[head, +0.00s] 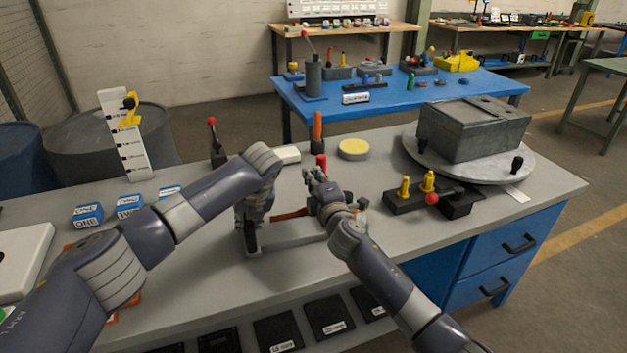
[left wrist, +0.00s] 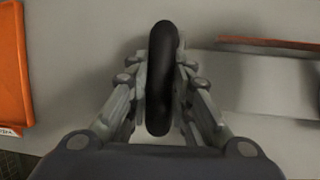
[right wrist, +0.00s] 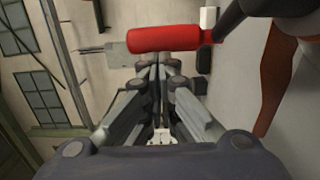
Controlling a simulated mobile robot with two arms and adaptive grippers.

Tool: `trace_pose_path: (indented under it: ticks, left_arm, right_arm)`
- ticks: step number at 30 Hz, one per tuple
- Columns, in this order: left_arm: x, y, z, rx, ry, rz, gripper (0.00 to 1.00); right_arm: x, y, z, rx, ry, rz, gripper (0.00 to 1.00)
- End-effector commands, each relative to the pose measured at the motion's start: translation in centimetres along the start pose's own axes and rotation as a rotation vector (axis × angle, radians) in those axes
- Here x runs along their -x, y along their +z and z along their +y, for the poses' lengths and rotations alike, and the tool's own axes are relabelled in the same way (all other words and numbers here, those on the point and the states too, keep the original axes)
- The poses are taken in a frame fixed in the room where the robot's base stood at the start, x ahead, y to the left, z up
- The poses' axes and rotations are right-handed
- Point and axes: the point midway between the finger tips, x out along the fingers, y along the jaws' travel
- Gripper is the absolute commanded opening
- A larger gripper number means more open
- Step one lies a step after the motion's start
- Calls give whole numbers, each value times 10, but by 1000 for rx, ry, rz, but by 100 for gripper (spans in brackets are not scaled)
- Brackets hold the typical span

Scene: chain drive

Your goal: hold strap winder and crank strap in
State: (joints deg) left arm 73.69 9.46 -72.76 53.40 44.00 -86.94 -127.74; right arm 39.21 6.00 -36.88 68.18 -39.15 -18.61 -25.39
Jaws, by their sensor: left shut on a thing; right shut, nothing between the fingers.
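The strap winder (head: 290,241) stands on the grey workbench in front of me, partly hidden by my arms. My left gripper (head: 250,215) is shut on its black handle (left wrist: 160,75), which stands between the fingers in the left wrist view. A reddish-brown strap (head: 290,214) runs across the winder and shows in the left wrist view (left wrist: 270,43). The crank's red grip (head: 321,162) is upright just beyond my right gripper (head: 317,180). In the right wrist view the red grip (right wrist: 165,38) lies across the tips of the shut, empty fingers; I cannot tell whether they touch.
To the right are a block with yellow pegs (head: 404,189) and a round plate (head: 480,173) bearing a grey box. A yellow disc (head: 354,149) lies behind the winder. Blue labelled blocks (head: 88,214) stand left. An orange piece (left wrist: 14,65) lies beside my left gripper.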

Motion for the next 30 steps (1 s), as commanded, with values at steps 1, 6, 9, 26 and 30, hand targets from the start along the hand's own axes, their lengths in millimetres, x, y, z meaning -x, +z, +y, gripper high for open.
trace_pose_path:
  ticks: [1, 6, 9, 26, 30]
  left_arm:
    - [0, 1, 2, 2, 4, -1, 0]
    - [0, 1, 2, 2, 5, -1, 0]
    - [0, 1, 2, 2, 5, -1, 0]
    - [0, 1, 2, 2, 4, 0, 0]
    - [0, 1, 2, 2, 4, 0, 0]
  right_arm:
    - [-3, 5, -1, 0, -3, -8, 0]
    - [-13, 10, 0, -2, -2, -15, 0]
    - [-19, 11, 1, -7, 2, -64, 0]
    - [-38, 35, -1, -2, -3, -265, 0]
    - [-41, 42, 0, 2, -1, -280, 0]
